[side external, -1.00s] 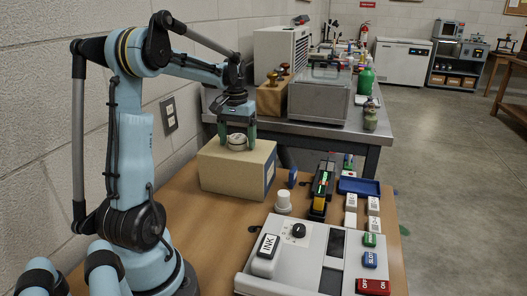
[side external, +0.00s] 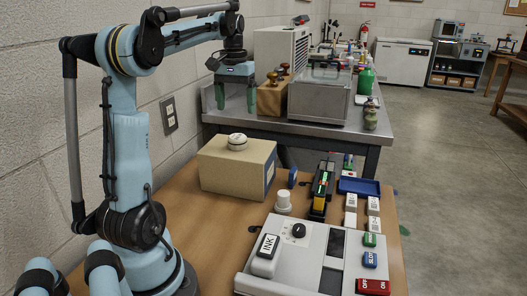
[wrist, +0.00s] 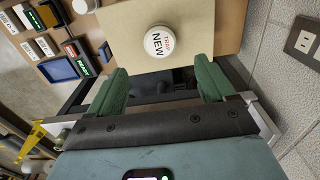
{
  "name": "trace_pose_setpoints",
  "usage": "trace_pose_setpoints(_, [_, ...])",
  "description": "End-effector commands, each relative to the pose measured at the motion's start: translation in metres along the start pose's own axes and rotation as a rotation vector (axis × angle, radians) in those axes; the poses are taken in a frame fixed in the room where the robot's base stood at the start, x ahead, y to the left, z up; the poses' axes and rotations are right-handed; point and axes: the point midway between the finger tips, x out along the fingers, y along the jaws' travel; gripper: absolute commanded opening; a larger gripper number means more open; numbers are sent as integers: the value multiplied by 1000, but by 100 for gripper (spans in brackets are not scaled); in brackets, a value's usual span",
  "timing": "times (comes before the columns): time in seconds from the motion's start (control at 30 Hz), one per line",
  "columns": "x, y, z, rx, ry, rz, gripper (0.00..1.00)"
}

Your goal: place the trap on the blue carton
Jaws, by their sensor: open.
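A round white trap (side external: 237,141) rests on top of a tan cardboard carton (side external: 222,172) that has a blue label on its right end. In the wrist view the trap (wrist: 160,41) shows a lid reading "NEW" with smaller red letters, and it lies near the edge of the carton top (wrist: 205,18). My gripper (side external: 236,108) is open and empty, raised above and behind the trap, apart from it. In the wrist view the green fingers of my gripper (wrist: 162,72) stand wide apart, with the trap beyond their tips.
A white control panel (side external: 315,255) with an INK block fills the table front. A white capped jar (side external: 283,201), a stamp-like black device (side external: 322,190) and a blue tray (side external: 359,186) stand right of the carton. A steel bench (side external: 345,130) lies behind.

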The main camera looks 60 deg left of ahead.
Motion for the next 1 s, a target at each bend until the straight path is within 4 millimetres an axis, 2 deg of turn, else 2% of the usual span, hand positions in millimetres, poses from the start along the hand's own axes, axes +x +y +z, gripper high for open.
trace_pose_setpoints(0.1, [-11, 0, 0, 0, 0, 0, 83])
trace_pose_setpoints(0.27, [-16, 5, 2, 12, 8, 0, 83])
trace_pose_setpoints(0.37, [-15, 25, 11, 60, 43, 2, 83])
trace_pose_setpoints(0.43, [-11, 47, 22, 118, 86, 6, 83])
trace_pose_setpoints(0.57, [2, 96, 55, 257, 192, 25, 83])
trace_pose_setpoints(0.7, [23, 140, 98, 407, 309, 65, 83])
trace_pose_setpoints(0.83, [47, 171, 141, 541, 414, 118, 83])
trace_pose_setpoints(1.0, [78, 194, 188, 680, 522, 191, 83])
